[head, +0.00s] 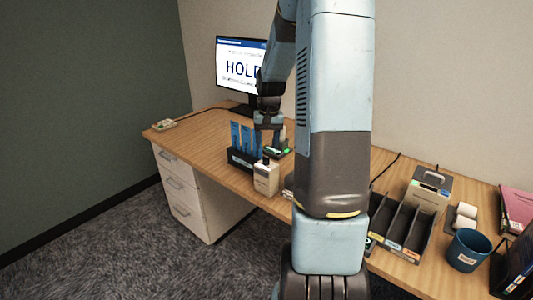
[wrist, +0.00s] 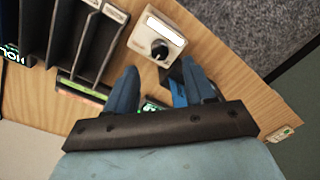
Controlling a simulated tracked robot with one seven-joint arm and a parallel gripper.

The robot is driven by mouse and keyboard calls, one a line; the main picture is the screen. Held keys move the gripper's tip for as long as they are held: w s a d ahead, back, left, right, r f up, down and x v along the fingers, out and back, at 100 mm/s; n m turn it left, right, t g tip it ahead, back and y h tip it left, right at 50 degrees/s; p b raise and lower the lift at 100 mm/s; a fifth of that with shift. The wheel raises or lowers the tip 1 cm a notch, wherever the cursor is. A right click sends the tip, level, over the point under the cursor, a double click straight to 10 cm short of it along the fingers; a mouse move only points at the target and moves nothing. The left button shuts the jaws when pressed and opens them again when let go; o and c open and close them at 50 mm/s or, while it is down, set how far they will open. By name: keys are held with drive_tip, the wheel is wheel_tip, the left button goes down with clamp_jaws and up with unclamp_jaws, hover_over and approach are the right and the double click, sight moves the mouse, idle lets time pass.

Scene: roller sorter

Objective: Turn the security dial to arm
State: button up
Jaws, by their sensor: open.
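The security dial is a black round knob (wrist: 160,50) with a white pointer mark, on a small cream box (wrist: 147,38) with a white label strip. In the head view the cream box (head: 265,180) stands near the desk's front edge. My gripper (wrist: 162,78) is open and empty, with its two blue fingers apart. In the wrist view the knob lies just beyond the gap between the fingertips, and no contact shows. In the head view my gripper (head: 268,145) is above and behind the box. The knob's markings are too small to read.
A black holder with upright blue pieces (head: 243,140) stands close beside the box. A monitor (head: 241,65) reading "HOLD" is behind. A dark divided tray (head: 398,228), a grey box (head: 428,188) and a blue cup (head: 468,250) are at right. The desk's left part is mostly clear.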

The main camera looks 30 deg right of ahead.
sight(268, 158)
wheel_tip(268, 158, up, 8)
drive_tip(key=shift+d, duration=0.15)
drive_tip(key=shift+s, duration=0.1)
idle(0.5)
drive_tip(key=s+a+r+n+t+h, duration=0.1)
drive_tip(key=s+a+r+n+t, duration=0.1)
drive_tip(key=s+a+r, duration=0.5)
drive_tip(key=s+a+r+n+t, duration=0.1)
drive_tip(key=s+a+r+t, duration=0.1)
drive_tip(key=s+a+r, duration=0.55)
drive_tip(key=s+a+f+n, duration=0.1)
drive_tip(key=s+a, duration=0.1)
drive_tip(key=s, duration=0.3)
drive_tip(key=s+a+f+n+t, duration=0.1)
drive_tip(key=s+a, duration=0.2)
drive_tip(key=s, duration=0.3)
drive_tip(key=shift+f, duration=0.4)
